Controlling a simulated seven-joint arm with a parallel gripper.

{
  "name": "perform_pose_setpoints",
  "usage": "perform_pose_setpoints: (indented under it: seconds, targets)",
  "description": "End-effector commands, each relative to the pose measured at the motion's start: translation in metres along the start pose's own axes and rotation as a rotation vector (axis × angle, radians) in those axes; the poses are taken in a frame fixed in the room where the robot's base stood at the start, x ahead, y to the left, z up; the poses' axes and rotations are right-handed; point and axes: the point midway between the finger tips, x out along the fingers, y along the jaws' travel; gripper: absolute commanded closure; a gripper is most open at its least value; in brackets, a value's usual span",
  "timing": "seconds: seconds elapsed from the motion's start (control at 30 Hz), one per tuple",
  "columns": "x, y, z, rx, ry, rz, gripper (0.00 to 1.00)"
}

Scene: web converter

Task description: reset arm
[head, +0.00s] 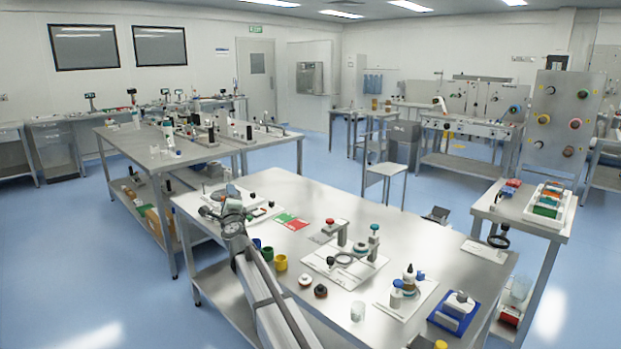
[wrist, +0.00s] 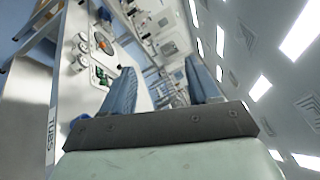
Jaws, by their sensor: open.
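My arm (head: 262,285) reaches from the bottom edge of the head view out over the near steel table (head: 300,203). Its far end is near the table's left side, where the gripper is small and hard to make out. In the wrist view my gripper (wrist: 162,78) shows two blue ridged fingers spread apart with nothing between them. That view is strongly tilted, with a table (wrist: 70,100) on the left and ceiling lights (wrist: 300,30) on the right.
The near table holds a red and green card (head: 291,221), yellow cup (head: 280,262), white fixture plate (head: 345,262), bottle plate (head: 407,298) and blue tray (head: 454,312). A side table (head: 530,215) stands at right. Blue floor is open at left.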

Motion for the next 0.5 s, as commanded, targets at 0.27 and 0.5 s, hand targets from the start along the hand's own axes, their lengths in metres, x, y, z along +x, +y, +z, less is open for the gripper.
perform_pose_setpoints:
  seconds: [0.27,0.5]
  targets:
    - [-0.033,0.060,0.013,0.051,0.047,0.032,0.40]
    - [-0.057,0.115,-0.013,-0.046,0.025,0.108,0.40]
